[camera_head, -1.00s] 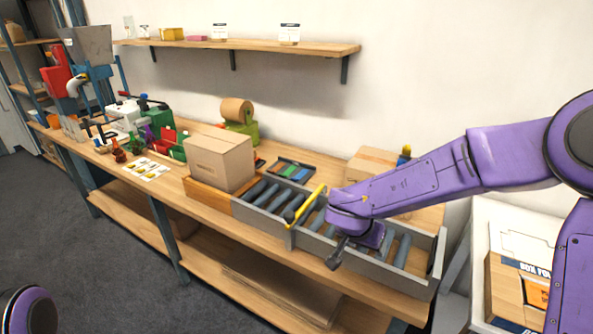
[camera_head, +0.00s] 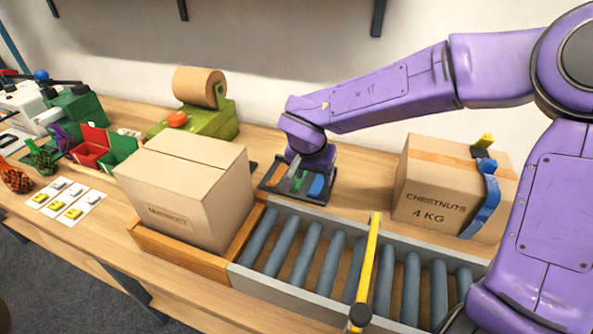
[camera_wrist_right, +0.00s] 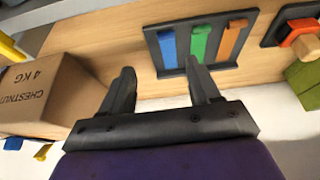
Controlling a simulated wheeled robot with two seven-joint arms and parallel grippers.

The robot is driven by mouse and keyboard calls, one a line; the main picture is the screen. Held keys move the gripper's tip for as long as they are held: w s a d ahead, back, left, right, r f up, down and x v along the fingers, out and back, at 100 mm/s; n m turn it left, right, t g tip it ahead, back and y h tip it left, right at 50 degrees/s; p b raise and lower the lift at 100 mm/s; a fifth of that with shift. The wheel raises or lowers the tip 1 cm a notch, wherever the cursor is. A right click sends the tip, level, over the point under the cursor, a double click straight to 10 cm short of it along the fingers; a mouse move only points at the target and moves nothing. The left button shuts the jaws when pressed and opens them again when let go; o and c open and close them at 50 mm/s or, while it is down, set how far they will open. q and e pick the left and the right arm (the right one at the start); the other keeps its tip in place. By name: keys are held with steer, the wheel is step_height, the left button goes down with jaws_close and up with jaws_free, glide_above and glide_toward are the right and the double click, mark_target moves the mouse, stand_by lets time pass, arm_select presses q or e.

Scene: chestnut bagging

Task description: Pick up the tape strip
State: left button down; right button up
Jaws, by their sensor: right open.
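A dark tray (camera_head: 268,187) on the bench behind the rollers holds blue (camera_head: 318,185), green (camera_head: 300,181) and orange (camera_head: 275,173) strips. In the right wrist view the blue (camera_wrist_right: 168,48), green (camera_wrist_right: 201,43) and orange (camera_wrist_right: 236,40) strips lie side by side; I cannot tell which is the tape strip. My right gripper (camera_head: 297,170) is over the tray, and partly hides it in the head view. In the wrist view its fingers (camera_wrist_right: 159,68) are apart with nothing between them, pointing towards the tray's blue-strip side. My left gripper is out of view.
A green dispenser (camera_head: 205,122) with a brown roll stands left of the tray. A cardboard box (camera_head: 185,190) stands at the conveyor's left end. A chestnuts box (camera_head: 440,195) stands to the right. A yellow bar (camera_head: 369,260) crosses the rollers (camera_head: 308,250).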

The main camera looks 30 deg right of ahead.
mark_target(314, 194)
steer(key=b+x, duration=0.1)
steer(key=x, duration=0.4)
steer(key=f, duration=0.1)
steer(key=w+f, duration=0.2)
steer(key=f, duration=0.1)
steer(key=shift+d+f, duration=0.1)
steer(key=shift+d, duration=0.25)
steer(key=shift+w+d+f, duration=0.1)
steer(key=shift+d+f, duration=0.05)
steer(key=shift+f, duration=0.2)
steer(key=c, duration=1.1)
steer(key=shift+c, duration=0.2)
